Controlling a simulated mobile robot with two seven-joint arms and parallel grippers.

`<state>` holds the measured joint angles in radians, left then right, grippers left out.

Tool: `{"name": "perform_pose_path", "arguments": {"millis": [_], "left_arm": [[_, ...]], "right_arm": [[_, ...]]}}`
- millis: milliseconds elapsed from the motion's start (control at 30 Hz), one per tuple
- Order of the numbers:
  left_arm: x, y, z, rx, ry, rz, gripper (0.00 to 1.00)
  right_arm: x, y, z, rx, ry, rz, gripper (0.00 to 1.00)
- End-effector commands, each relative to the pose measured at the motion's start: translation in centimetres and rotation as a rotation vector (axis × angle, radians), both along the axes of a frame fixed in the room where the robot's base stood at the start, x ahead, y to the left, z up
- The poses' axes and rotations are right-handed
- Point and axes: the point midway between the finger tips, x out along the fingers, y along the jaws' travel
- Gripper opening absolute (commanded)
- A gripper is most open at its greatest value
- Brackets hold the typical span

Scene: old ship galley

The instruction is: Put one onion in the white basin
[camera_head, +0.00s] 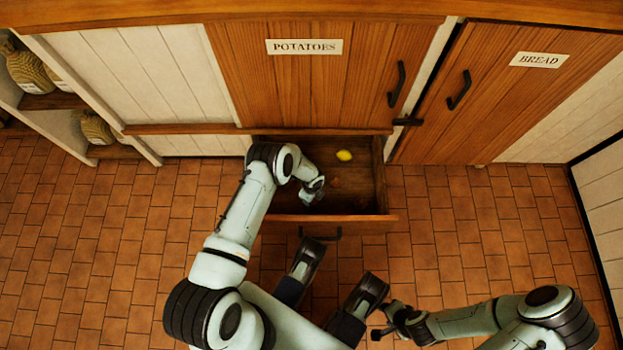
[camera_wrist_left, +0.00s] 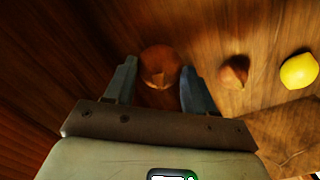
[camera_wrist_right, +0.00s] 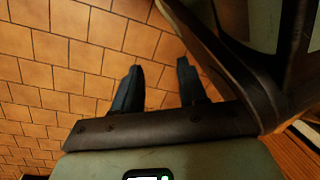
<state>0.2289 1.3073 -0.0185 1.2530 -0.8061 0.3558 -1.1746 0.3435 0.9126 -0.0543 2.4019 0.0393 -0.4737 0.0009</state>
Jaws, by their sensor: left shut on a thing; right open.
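A brown onion (camera_wrist_left: 160,66) is between the fingers of my left gripper (camera_wrist_left: 157,75), which is shut on it. In the head view my left gripper (camera_head: 313,191) reaches into the open drawer (camera_head: 378,190), and the arm hides the held onion. A second, smaller onion (camera_wrist_left: 233,72) lies on the drawer floor, right of the held one in the left wrist view. My right gripper (camera_wrist_right: 160,82) is open and empty above the tiled floor; it also shows at the lower right in the head view (camera_head: 380,322). The white basin is not in view.
A yellow lemon (camera_head: 344,155) lies towards the back of the drawer. The drawer front (camera_head: 335,224) has a dark handle. Wooden doors marked POTATOES (camera_head: 305,80) and BREAD (camera_head: 510,90) stand behind. Shelves with jars (camera_head: 28,72) are at the left. The tiled floor (camera_head: 470,220) is clear.

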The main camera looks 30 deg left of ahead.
Motion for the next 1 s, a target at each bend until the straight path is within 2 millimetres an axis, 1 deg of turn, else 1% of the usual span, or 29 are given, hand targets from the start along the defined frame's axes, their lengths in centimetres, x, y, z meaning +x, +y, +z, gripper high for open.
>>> {"name": "perform_pose_path", "arguments": {"millis": [33,100,200,300,400,500,600,733,1000], "left_arm": [[0.1,0.0,2.3,0.001,-0.004,-0.001,0.22],[0.2,0.0,4.5,0.001,-0.005,-0.001,0.22],[0.1,0.0,7.4,0.000,-0.004,0.001,0.22],[0.1,0.0,9.8,0.000,-0.004,0.001,0.22],[0.1,0.0,11.7,0.000,-0.003,0.000,0.22],[0.1,0.0,13.0,0.000,-0.002,0.000,0.22],[0.0,0.0,13.7,0.000,-0.001,0.000,0.22],[0.0,0.0,14.1,0.000,0.000,0.000,0.22],[0.0,0.0,14.1,0.000,0.000,0.001,0.22]], "right_arm": [[1.2,0.2,1.3,-0.002,-0.042,0.004,0.42],[2.7,0.3,2.4,-0.006,-0.092,0.008,0.42],[4.5,0.6,3.9,-0.008,-0.153,0.012,0.42],[6.0,0.8,5.2,-0.012,-0.203,0.014,0.42],[7.1,1.0,6.2,-0.013,-0.241,0.016,0.42],[7.5,1.2,6.7,-0.012,-0.254,0.018,0.42],[7.7,1.3,7.0,-0.011,-0.261,0.019,0.42],[7.8,1.4,7.2,-0.010,-0.265,0.020,0.42],[7.7,1.4,7.2,-0.010,-0.265,0.020,0.42]]}}
